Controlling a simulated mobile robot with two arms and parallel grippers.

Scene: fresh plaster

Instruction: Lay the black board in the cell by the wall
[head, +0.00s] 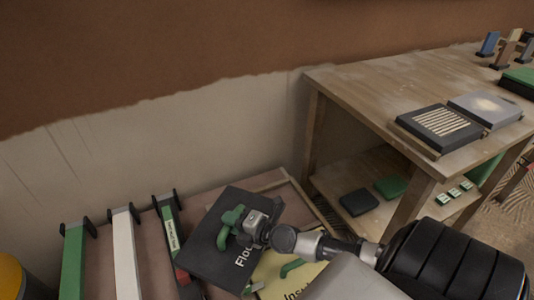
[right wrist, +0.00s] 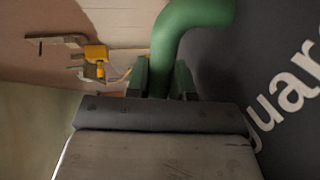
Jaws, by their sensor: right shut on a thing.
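The black board (head: 205,250) with white lettering hangs tilted over a low wood-rimmed tray (head: 268,184) beside the wall. It has a green handle (head: 231,218). My right gripper (head: 247,226) is shut on that handle. In the right wrist view the green handle (right wrist: 186,30) rises from the jaws, and the black board (right wrist: 282,45) fills the right side. The board covers part of the tray, and I cannot tell exactly how high it is above it. A yellow board (head: 300,270) with lettering and a green handle lies below, partly hidden. My left gripper is out of view.
Green (head: 73,260), white (head: 124,255) and labelled green (head: 170,235) bars with black end brackets stand left of the board. A wooden bench (head: 365,80) stands right, with dark (head: 358,202) and green pads on its lower shelf. A yellow rounded thing (head: 10,278) is lower left.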

